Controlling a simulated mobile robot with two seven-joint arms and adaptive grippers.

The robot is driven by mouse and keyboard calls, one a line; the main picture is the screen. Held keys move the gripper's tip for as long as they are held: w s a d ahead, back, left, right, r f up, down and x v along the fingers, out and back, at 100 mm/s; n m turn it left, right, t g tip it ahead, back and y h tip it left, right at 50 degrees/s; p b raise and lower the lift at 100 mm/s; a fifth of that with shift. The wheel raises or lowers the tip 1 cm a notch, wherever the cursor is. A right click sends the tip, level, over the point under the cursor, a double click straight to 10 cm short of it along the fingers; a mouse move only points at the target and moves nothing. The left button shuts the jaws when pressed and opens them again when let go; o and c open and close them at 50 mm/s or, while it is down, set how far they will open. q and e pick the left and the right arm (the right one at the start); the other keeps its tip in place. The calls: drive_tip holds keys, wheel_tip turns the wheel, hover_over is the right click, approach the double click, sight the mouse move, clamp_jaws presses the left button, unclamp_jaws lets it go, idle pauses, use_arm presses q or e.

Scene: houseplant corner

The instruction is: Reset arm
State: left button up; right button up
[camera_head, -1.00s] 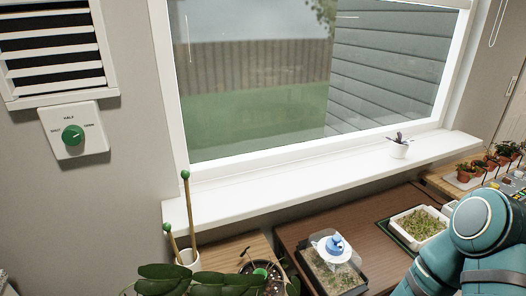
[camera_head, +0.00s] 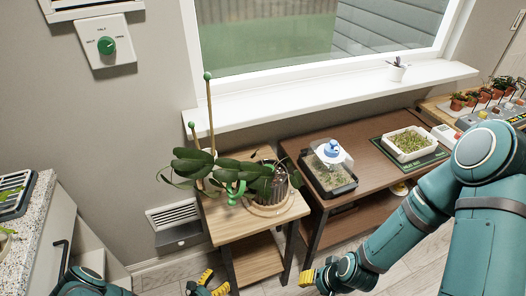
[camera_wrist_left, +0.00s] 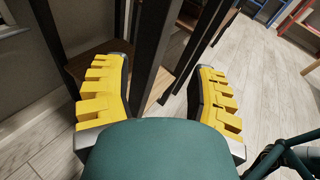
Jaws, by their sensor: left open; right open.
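My left gripper (camera_head: 213,283) is at the bottom edge of the head view, low in front of the small wooden plant stand (camera_head: 228,226). Its yellow fingers are spread apart with nothing between them. The left wrist view shows the same open fingers (camera_wrist_left: 160,95), with dark stand legs (camera_wrist_left: 150,50) and floor beyond. My right arm reaches in from the right, and its gripper (camera_head: 308,277) is low, right of the stand's legs. Its yellow tips show small, and I see nothing held there.
A leafy plant (camera_head: 195,168) stands on the plant stand. A brown table (camera_head: 375,170) holds a lidded clear box (camera_head: 330,178) and a white tray of seedlings (camera_head: 408,143). A speckled counter (camera_head: 30,215) is at left. Floor (camera_wrist_left: 255,80) is open to the right in the left wrist view.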

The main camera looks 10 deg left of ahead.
use_arm(q)
drive_tip(key=s+d+r+m+g+h, duration=0.2)
drive_tip(key=s+d+r+m+g, duration=0.8)
drive_tip(key=m+g, duration=0.7)
drive_tip(key=w+r+m+t+y, duration=0.2)
drive_tip(key=r+m+y, duration=0.1)
drive_tip(key=r+m, duration=0.2)
drive_tip(key=w+d+r+m+t+y, duration=0.1)
drive_tip(key=w+r+m+t+y, duration=0.1)
drive_tip(key=r+m, duration=0.4)
drive_tip(key=shift+w+r+m+t+y, duration=0.2)
drive_tip(key=shift+w+m+t+y, duration=0.25)
drive_tip(key=shift+m, duration=0.35)
